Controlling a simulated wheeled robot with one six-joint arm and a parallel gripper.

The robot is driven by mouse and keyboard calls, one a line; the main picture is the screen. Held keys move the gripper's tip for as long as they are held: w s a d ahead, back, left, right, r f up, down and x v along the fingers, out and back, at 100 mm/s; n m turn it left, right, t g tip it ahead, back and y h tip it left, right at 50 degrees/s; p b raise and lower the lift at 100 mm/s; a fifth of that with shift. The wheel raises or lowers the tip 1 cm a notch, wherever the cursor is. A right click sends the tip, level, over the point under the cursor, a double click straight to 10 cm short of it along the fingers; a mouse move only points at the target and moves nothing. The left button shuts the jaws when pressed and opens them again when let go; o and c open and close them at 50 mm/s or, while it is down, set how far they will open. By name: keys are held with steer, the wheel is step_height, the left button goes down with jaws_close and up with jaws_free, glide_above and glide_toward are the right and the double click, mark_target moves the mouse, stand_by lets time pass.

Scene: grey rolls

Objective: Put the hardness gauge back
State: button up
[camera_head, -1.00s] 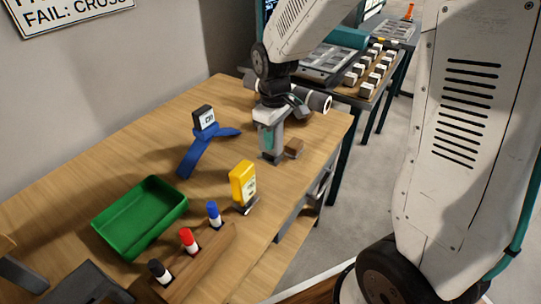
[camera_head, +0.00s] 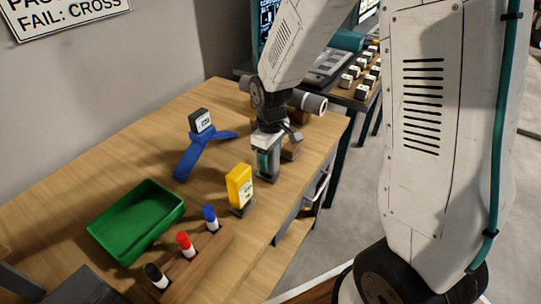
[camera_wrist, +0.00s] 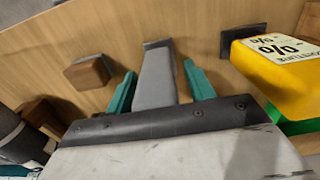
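A slim grey device with a dark square foot, which I take to be the hardness gauge (camera_wrist: 157,82), is between the teal fingers of my gripper (camera_wrist: 160,88). It points down at the tabletop in the wrist view. In the head view my gripper (camera_head: 268,152) and the device are over the right part of the wooden table (camera_head: 125,165), behind the yellow meter (camera_head: 240,186). I cannot tell whether the foot touches the wood. The fingers flank the device closely; their contact with it is not clearly visible, but it has travelled with the gripper.
A brown block (camera_wrist: 88,72) lies close beside the gripper. A grey roll (camera_head: 309,101) lies behind it. A blue stand with a black-and-white device (camera_head: 201,122), a green tray (camera_head: 137,222) and a wooden marker holder (camera_head: 196,264) are on the table.

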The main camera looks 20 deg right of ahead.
steer(key=shift+r, duration=0.1)
step_height(320, 180, up, 12)
steer(key=shift+r, duration=0.15)
steer(key=s+d+r+m, duration=0.1)
steer(key=s+r+m, duration=0.2)
steer(key=s, duration=0.9)
steer(key=s+d+r+m+t, duration=0.1)
steer(key=s+r+m, duration=0.2)
steer(key=s, duration=0.9)
steer(key=shift+s+d+r+m, duration=0.2)
steer(key=shift+d+r+m, duration=0.2)
steer(key=shift+r, duration=1)
